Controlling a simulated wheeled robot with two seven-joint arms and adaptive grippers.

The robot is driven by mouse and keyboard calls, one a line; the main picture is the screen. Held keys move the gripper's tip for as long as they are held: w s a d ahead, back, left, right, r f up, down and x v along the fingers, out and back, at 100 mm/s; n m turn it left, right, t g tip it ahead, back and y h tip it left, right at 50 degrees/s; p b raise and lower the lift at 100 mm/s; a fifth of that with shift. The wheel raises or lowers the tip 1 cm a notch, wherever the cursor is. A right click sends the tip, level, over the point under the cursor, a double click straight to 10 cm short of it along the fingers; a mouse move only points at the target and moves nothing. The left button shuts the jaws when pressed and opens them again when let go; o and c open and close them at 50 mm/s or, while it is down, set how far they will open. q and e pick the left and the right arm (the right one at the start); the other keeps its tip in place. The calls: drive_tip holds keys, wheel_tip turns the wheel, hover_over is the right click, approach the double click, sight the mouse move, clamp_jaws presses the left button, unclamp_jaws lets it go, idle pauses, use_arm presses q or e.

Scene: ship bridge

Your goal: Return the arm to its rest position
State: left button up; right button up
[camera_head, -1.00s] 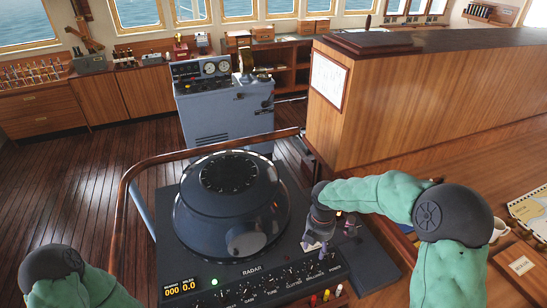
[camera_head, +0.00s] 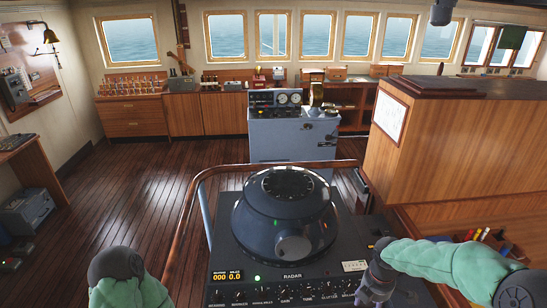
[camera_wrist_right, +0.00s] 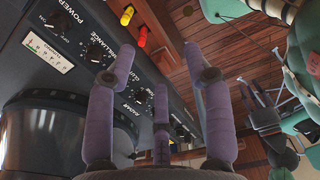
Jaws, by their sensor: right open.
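My right arm, in a green sleeve, reaches in from the lower right in the head view. Its gripper (camera_head: 372,290) is over the right side of the radar console (camera_head: 222,240), near the knob row. In the right wrist view the purple fingers of the right gripper (camera_wrist_right: 155,75) are spread, with nothing between them. The console's knobs and a white label (camera_wrist_right: 47,52) lie beyond them. Of my left arm only a green sleeve and dark joint show at the lower left of the head view; its gripper is out of frame.
A wooden rail (camera_head: 190,205) curves around the radar console. A grey control stand (camera_head: 293,138) is beyond it. A wooden counter block (camera_head: 440,150) stands at the right. The plank floor (camera_head: 130,195) at the left is clear.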

drive_tip(key=s+a+f+m+y+b, duration=0.1)
drive_tip(key=s+a+f+m+b, duration=0.2)
drive_tip(key=f, duration=0.5)
drive_tip(key=s+a+f+m+y+b, duration=0.1)
drive_tip(key=a+f+m+b, duration=0.3)
drive_tip(key=f, duration=0.4)
drive_tip(key=s+a+f+m+y+b, duration=0.1)
drive_tip(key=s+a+f+m+b, duration=0.15)
drive_tip(key=a+f, duration=0.4)
drive_tip(key=s+a+f+m+b, duration=0.1)
drive_tip(key=s+f+m+b, duration=0.2)
drive_tip(key=f, duration=0.3)
drive_tip(key=s+a+f+m+b, duration=0.2)
drive_tip(key=s+f+m+b, duration=0.1)
drive_tip(key=f, duration=0.4)
drive_tip(key=s+a+f+m+y+b, duration=0.1)
drive_tip(key=s+f+m+b, duration=0.2)
drive_tip(key=f+m, duration=0.3)
drive_tip(key=shift+s+a+f, duration=0.3)
drive_tip(key=shift+s, duration=0.45)
